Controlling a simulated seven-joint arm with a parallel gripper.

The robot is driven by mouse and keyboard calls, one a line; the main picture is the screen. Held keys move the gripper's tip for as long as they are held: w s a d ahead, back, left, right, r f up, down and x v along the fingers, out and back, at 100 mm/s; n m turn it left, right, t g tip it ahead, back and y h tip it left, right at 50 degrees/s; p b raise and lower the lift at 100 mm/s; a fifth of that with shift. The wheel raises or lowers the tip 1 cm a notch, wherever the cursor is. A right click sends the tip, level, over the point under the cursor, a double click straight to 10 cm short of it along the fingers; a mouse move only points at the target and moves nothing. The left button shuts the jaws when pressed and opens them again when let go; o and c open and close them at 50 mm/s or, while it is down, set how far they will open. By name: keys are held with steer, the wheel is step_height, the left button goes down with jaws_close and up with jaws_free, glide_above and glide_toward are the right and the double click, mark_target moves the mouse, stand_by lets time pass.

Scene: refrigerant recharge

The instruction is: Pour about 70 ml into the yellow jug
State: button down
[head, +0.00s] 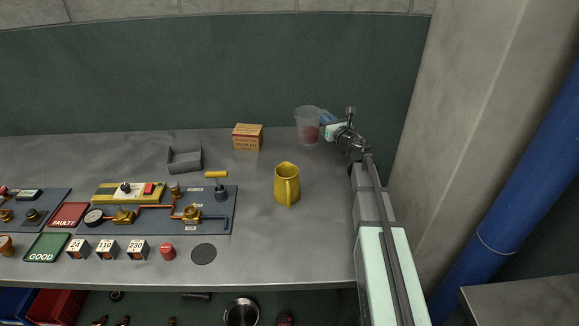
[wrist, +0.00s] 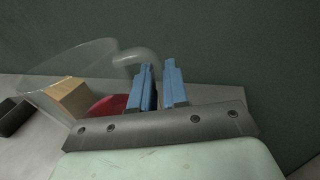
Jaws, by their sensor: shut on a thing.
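The yellow jug (head: 287,183) stands upright on the bench, right of centre in the head view. Its inside is hidden. A clear jug (head: 305,119) with red liquid low in it is at the back of the bench, behind and right of the yellow jug. My gripper (head: 327,119) is at its right side. In the wrist view the blue fingers (wrist: 158,88) are shut on the handle of the clear jug (wrist: 80,72), with red liquid (wrist: 107,106) showing behind the gripper. The clear jug looks roughly upright. I cannot tell whether its base touches the bench.
A small orange-brown box (head: 248,137) stands left of the clear jug. A dark open tray (head: 184,159) is farther left. A panel with copper pipes and valves (head: 160,219) and a round dark disc (head: 203,254) lie left of the yellow jug. The bench right of the yellow jug is clear.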

mark_target(315, 134)
steer(key=s+f+n+g+y, duration=0.2)
steer(key=y, duration=0.1)
steer(key=s+a+f+n+g+y, duration=0.1)
steer(key=s+f+n+g+y, duration=0.1)
steer(key=y, duration=0.1)
steer(key=shift+s+a+f+n+y, duration=0.2)
steer(key=shift+s+f+n+y, duration=0.1)
steer(key=shift+n+y, duration=0.1)
steer(key=shift+s+f+n+g+y, duration=0.15)
steer(key=shift+s+n+g+y, duration=0.2)
steer(key=shift+s+g, duration=0.2)
steer(key=shift+s+f+n+g+y, duration=0.15)
steer(key=shift+s+n+g+y, duration=0.1)
steer(key=shift+s+g+y, duration=0.25)
steer(key=shift+r+h, duration=0.15)
steer(key=shift+h, duration=0.1)
steer(key=shift+s+a+r+n, duration=0.25)
steer(key=shift+s+r+n, duration=0.05)
steer(key=shift+r+n, duration=0.3)
steer(key=shift+s+a+r+n, duration=0.25)
steer(key=shift+s+r+n, duration=0.05)
steer(key=shift+r+n, duration=0.3)
steer(key=s+a+r+n, duration=0.4)
steer(key=s+r+n, duration=0.1)
steer(key=r+n, duration=0.3)
steer(key=shift+s+r, duration=0.15)
steer(key=shift+r, duration=0.45)
steer(key=shift+a+n, duration=0.1)
steer(key=shift+n, duration=0.2)
